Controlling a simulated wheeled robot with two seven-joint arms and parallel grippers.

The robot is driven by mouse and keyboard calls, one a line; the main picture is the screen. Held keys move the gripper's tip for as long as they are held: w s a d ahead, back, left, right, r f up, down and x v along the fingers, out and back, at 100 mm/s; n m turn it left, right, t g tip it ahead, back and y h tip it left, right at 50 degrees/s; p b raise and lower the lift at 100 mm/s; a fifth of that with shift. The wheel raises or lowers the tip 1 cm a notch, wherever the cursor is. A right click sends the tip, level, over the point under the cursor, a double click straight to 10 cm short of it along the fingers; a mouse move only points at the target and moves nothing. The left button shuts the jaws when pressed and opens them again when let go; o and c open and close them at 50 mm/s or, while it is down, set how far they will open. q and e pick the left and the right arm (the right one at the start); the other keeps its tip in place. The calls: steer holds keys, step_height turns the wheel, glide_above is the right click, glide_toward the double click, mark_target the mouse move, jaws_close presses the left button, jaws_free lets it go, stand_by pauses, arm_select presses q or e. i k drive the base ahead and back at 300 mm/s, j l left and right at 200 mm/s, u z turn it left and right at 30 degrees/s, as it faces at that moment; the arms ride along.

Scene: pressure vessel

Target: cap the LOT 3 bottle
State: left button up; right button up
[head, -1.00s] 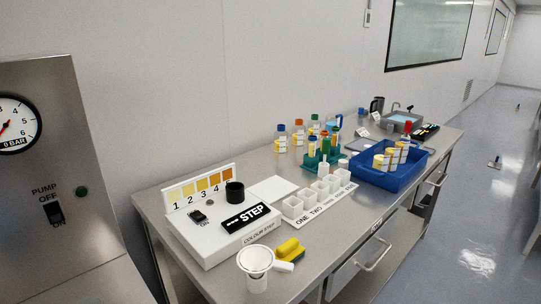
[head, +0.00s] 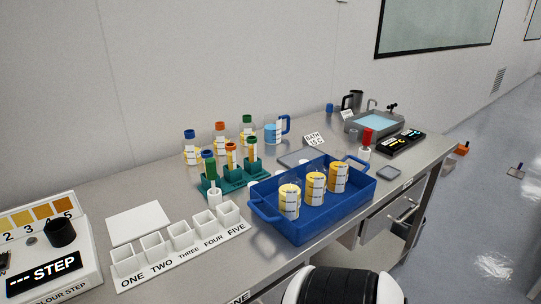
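Three bottles with yellow-and-white labels stand upright in the blue crate (head: 297,229): a front-left one (head: 289,200), a middle one (head: 315,188) and a back-right one (head: 338,178). I see no coloured caps on them. Three more labelled bottles stand behind the rack, with a blue cap (head: 190,134), an orange cap (head: 220,126) and a green cap (head: 247,119). The lot numbers are too small to read, so I cannot tell which is LOT 3. Neither gripper shows in the head view.
A green rack (head: 235,182) holds tubes with coloured tops. In front stands a white row of cups (head: 180,232), with the colour step box (head: 45,265) at left. A blue-handled jug (head: 273,132), a red-topped bottle (head: 366,140) and a water bath (head: 374,122) are further back.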

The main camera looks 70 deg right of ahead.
mark_target(290, 186)
steer(key=k+l, duration=0.15)
steer(key=l, duration=0.2)
steer(key=k+l, duration=0.2)
steer(key=l, duration=0.15)
steer(key=k+l, duration=0.15)
steer(key=l, duration=0.15)
steer(key=k+l, duration=0.2)
steer(key=l, duration=0.15)
steer(key=k+l, duration=0.15)
steer(key=l, duration=0.2)
